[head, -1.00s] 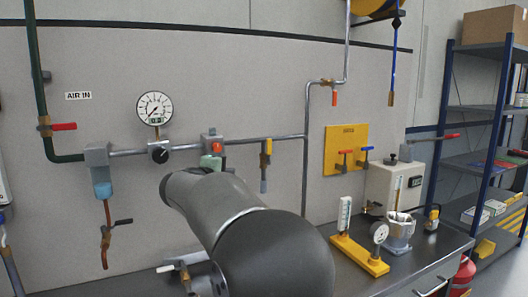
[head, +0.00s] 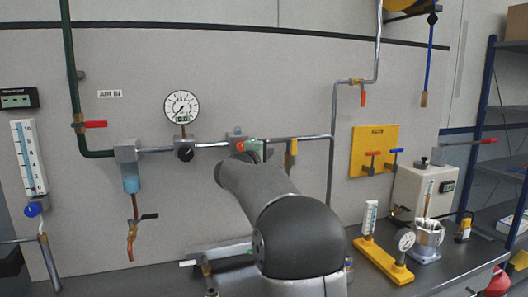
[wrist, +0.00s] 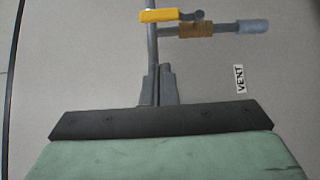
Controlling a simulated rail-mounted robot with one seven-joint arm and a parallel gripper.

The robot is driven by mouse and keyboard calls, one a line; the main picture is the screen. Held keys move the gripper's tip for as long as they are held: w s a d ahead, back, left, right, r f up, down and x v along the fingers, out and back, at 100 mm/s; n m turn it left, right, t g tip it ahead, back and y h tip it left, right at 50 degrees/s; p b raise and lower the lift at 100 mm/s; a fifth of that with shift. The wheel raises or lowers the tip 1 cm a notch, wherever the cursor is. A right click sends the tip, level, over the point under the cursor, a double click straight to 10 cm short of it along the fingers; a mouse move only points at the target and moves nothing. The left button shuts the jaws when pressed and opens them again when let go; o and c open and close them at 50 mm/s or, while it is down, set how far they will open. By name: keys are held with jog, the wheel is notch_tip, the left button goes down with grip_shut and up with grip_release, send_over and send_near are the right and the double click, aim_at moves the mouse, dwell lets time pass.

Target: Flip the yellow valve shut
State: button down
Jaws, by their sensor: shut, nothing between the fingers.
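The yellow valve is a yellow lever (wrist: 172,15) on a brass body (wrist: 195,31), on a short branch off the wall pipe, near the top of the wrist view. The lever lies along the branch, which ends in a pale blue-grey tip (wrist: 252,26). In the head view the valve (head: 292,147) hangs below the horizontal pipe, lever upright. My gripper (wrist: 158,70) is shut and empty, its fingertips short of the valve and apart from the lever in the wrist view. In the head view my arm hides the fingers; the green gripper body (head: 254,147) shows left of the valve.
A VENT label (wrist: 240,79) is on the wall beside the valve. A pressure gauge (head: 182,107) and a red-handled valve (head: 92,125) are to the left. A yellow panel (head: 373,152) with red and blue levers is to the right. The bench (head: 350,280) runs below.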

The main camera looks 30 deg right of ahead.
aim_at(293, 152)
jog(key=w+d+p, duration=0.1)
jog(key=d+p, duration=0.1)
jog(key=d, duration=0.5)
jog(key=shift+d, duration=0.25)
jog(key=shift+w+r+p, duration=0.1)
jog(key=shift+w+p, duration=0.05)
jog(key=shift+p, duration=0.25)
